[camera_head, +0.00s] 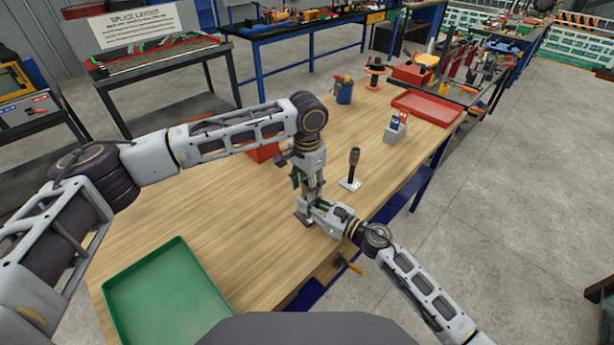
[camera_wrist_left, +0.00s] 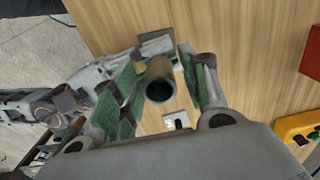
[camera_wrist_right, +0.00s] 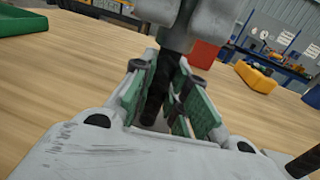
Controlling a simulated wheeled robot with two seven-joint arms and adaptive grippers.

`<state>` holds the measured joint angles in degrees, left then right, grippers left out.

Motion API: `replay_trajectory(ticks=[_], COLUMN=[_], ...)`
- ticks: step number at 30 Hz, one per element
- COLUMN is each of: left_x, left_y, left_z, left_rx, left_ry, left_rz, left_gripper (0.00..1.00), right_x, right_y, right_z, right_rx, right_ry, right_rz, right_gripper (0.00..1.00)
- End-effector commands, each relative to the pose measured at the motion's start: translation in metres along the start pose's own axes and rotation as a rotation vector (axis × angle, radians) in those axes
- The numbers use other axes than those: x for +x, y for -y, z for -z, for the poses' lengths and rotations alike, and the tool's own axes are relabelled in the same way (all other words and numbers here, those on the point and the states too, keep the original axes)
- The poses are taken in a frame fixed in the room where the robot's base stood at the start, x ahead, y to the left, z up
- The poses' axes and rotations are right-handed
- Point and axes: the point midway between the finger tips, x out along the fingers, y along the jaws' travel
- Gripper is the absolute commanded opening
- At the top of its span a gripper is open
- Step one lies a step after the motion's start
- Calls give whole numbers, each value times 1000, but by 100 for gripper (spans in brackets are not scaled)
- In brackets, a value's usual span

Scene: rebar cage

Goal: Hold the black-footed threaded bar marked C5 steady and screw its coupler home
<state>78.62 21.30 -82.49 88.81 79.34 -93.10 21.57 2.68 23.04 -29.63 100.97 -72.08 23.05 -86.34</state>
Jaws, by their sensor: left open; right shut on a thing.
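The threaded bar (camera_wrist_right: 156,95) stands upright, dark and ribbed, on a dark foot plate (camera_wrist_left: 157,45). My right gripper (camera_wrist_right: 160,110) is shut on the bar, low down. The coupler (camera_wrist_left: 159,82) is a brownish hollow sleeve at the bar's top, its open end facing the left wrist camera. My left gripper (camera_wrist_left: 160,80) is open, above the right one, with its green-padded fingers on either side of the coupler and gaps visible. In the head view the grippers mostly hide the bar. The C5 mark is not readable.
A second bar (camera_head: 354,160) on a white foot stands close by to the right. A green tray (camera_head: 165,285), red bin (camera_head: 262,152), grey block (camera_head: 396,132), red tray (camera_head: 428,108) and tool cup (camera_head: 344,93) are on the table. An orange-handled tool (camera_head: 350,265) is at the near edge.

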Motion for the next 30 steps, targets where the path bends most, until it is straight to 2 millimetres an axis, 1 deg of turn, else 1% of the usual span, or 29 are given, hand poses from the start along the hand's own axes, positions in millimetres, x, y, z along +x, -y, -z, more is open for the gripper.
replay_trajectory(ticks=[3,6,16,17,24,27,30], left_x=[8,12,14,14,14,14,14], left_y=[0,0,0,0,0,0,0], left_z=[0,0,0,0,0,0,0], left_rx=[0,0,0,0,0,0,0], left_ry=[0,0,-1,-1,-1,-1,-1], left_rz=[0,0,0,0,0,0,0], left_gripper=[45,45,45,42,11,0,0], right_x=[0,0,0,0,0,0,0], right_y=[0,0,0,0,0,0,0], right_z=[0,0,0,0,0,0,0], right_rx=[0,0,0,0,0,0,0], right_ry=[1,1,1,1,1,1,1], right_rz=[0,0,0,0,0,0,0], right_gripper=[0,0,0,0,0,0,0])
